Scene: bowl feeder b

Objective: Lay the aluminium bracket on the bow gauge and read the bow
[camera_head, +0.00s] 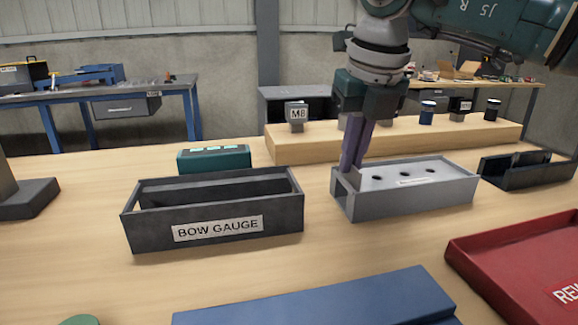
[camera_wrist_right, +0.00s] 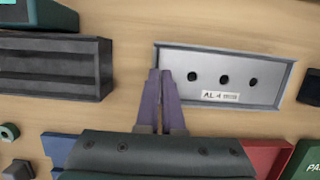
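The aluminium bracket (camera_head: 453,190) is a long light-grey channel with three dark holes in its top face. It lies right of the bow gauge, and its plate (camera_wrist_right: 265,77) carries an "AL 4" label in the right wrist view. The bow gauge (camera_head: 140,236) is a dark-grey open trough; its end also shows in the wrist view (camera_wrist_right: 105,68). My right gripper (camera_head: 352,168) points down at the bracket's left end. Its purple fingertips (camera_wrist_right: 161,72) are close together over the end edge, with a narrow gap; contact is unclear. My left gripper is not in view.
A teal box (camera_head: 214,159) stands behind the gauge. A wooden riser (camera_head: 280,149) with labelled blocks is at the back. A dark holder (camera_head: 530,172) is right of the bracket. A red tray (camera_head: 470,262) and blue slab (camera_head: 330,303) lie in front.

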